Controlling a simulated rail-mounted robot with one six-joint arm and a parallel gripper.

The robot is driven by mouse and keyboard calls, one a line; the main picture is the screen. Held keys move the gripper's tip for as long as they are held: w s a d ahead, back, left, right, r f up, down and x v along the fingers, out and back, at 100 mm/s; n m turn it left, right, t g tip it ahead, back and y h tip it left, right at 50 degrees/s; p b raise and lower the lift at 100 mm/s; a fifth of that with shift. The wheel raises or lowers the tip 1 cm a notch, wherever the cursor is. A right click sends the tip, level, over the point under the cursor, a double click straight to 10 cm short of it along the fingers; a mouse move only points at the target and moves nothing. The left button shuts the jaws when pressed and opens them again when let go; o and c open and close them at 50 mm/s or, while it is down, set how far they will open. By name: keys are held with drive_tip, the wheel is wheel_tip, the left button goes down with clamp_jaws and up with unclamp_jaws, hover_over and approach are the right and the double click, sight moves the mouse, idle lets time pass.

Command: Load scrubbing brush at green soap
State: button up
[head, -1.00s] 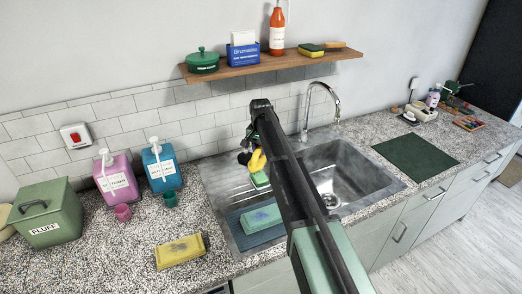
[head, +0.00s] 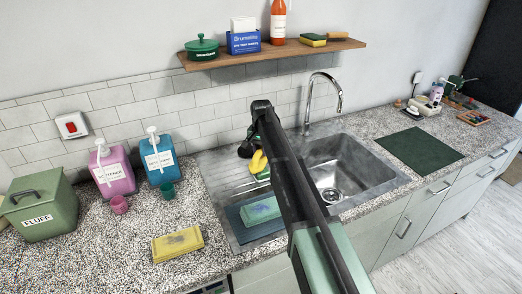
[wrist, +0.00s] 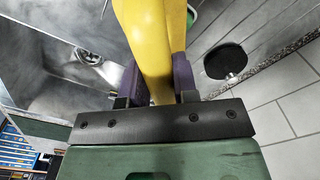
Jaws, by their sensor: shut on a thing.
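My gripper (wrist: 157,85) is shut on the yellow handle of the scrubbing brush (wrist: 148,40), between its purple fingers. In the head view the brush (head: 259,162) hangs over the left, ridged part of the sink, with a bit of green at its lower end. My arm hides part of it, so the head and bristles do not show clearly. The green soap (head: 258,210) is a pale green block with a yellowish-blue patch on top. It lies on a blue mat (head: 236,224) at the front of the sink's ridged part, below and apart from the brush.
A yellow block (head: 178,244) with a bluish smear lies on the counter. Pink (head: 112,170) and blue (head: 160,158) dispensers with small cups stand behind it, beside a green box (head: 40,208). The sink bowl (head: 350,175) and tap (head: 325,95) are to the right.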

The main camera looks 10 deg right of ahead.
drive_tip(key=shift+f+b, duration=0.55)
idle(1.3)
wheel_tip(320, 180, up, 7)
drive_tip(key=p, duration=0.7)
drive_tip(key=shift+r, duration=0.15)
wheel_tip(320, 180, down, 4)
drive_tip(key=b, duration=0.4)
drive_tip(key=shift+f, duration=0.25)
drive_tip(key=shift+r, duration=0.3)
